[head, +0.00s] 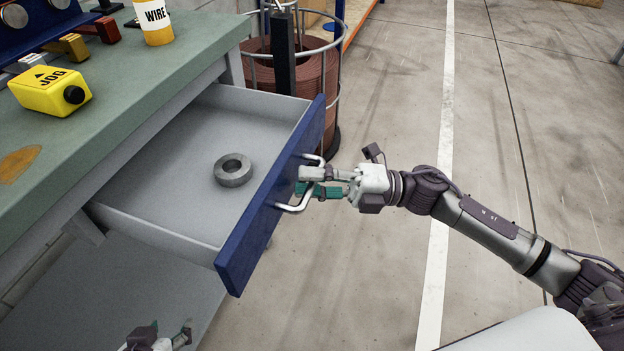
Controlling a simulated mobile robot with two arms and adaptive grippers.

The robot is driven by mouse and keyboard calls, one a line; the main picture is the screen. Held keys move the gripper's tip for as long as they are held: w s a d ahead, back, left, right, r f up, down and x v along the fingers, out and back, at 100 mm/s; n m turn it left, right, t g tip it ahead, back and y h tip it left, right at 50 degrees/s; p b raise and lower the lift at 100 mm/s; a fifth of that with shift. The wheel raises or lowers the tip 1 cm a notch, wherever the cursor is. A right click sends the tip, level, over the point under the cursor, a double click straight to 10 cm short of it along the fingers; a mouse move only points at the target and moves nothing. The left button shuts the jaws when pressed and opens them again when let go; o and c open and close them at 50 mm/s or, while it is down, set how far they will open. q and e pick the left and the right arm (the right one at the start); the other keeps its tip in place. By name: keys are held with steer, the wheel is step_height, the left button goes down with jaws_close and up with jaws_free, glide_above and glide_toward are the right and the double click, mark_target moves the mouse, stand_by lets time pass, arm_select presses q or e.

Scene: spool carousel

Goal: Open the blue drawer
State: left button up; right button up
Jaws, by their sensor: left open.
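The blue drawer (273,200) stands pulled well out of the green-topped bench, its grey inside showing. Its silver U-shaped handle (293,207) sticks out from the blue front. My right gripper (304,183) reaches in from the right, with its fingers closed about the middle of the handle, hiding part of the bar. My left gripper (184,335) is low at the bottom edge of the picture, apart from the drawer, open and partly cut off.
A grey metal ring (233,170) lies in the drawer. A wire-cage spool holder (300,65) stands just behind the drawer. The floor to the right is clear.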

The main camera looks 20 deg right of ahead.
steer(key=shift+d, duration=0.1)
steer(key=v, duration=1.1)
steer(key=shift+d, duration=0.35)
steer(key=shift+s+f, duration=0.1)
